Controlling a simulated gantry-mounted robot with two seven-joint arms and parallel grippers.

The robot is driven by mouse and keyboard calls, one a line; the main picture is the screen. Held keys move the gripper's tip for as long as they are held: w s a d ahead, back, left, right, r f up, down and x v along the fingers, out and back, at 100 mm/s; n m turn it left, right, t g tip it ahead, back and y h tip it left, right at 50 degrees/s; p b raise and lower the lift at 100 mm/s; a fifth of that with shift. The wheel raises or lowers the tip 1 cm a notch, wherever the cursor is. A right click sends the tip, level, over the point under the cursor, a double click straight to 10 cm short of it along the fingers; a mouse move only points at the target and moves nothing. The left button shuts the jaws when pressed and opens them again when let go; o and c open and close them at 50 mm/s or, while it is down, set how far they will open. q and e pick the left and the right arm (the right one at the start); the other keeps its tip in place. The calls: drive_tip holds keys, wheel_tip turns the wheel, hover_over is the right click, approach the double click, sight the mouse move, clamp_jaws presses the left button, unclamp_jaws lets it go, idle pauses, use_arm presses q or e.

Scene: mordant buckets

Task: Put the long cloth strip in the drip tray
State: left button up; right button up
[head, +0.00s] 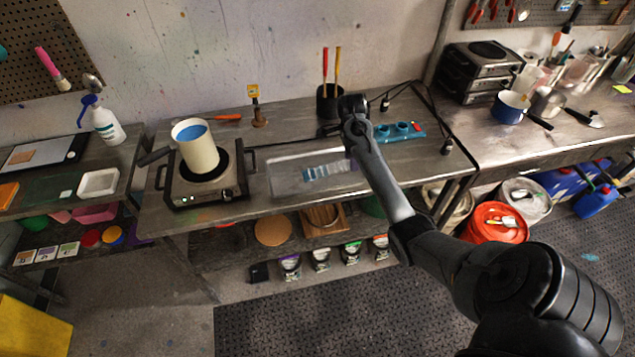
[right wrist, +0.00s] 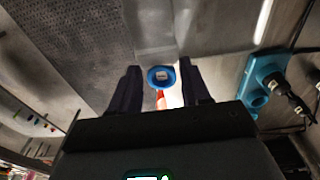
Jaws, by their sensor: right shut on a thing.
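A shallow grey see-through tray (head: 286,181), which looks like the drip tray, lies on the middle bench. A banded blue-to-pale piece (head: 325,172) shows in it; I cannot tell whether this is the long cloth strip. My right gripper (head: 352,104) is above the back of the bench, beyond the tray. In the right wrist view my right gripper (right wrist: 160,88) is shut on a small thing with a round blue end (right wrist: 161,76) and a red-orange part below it. The arm hides much of the grip in the head view. My left gripper is not in view.
A hot plate (head: 206,192) with a cream pot (head: 197,155) of blue liquid stands left of the tray. A black holder (head: 327,107) with red and yellow handles stands at the back. A blue rack (head: 405,131) lies right of my wrist. A white tray (head: 98,183) sits on the left bench.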

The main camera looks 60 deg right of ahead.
drive_tip(key=shift+w+f+t+y, duration=0.25)
drive_tip(key=shift+f+t+y, duration=0.15)
drive_tip(key=shift+f, duration=0.2)
drive_tip(key=w+f+b, duration=0.1)
drive_tip(key=w+f, duration=0.1)
drive_tip(key=w, duration=0.1)
drive_tip(key=w+f, duration=0.2)
drive_tip(key=w, duration=0.2)
drive_tip(key=w+a+f+b, duration=0.1)
drive_tip(key=w+f, duration=0.1)
drive_tip(key=w, duration=0.2)
drive_tip(key=shift+w+f+b, duration=0.15)
drive_tip(key=shift+f+b, duration=0.45)
drive_tip(key=shift+f, duration=1.75)
drive_tip(key=o, duration=0.9)
drive_tip(key=shift+f, duration=0.1)
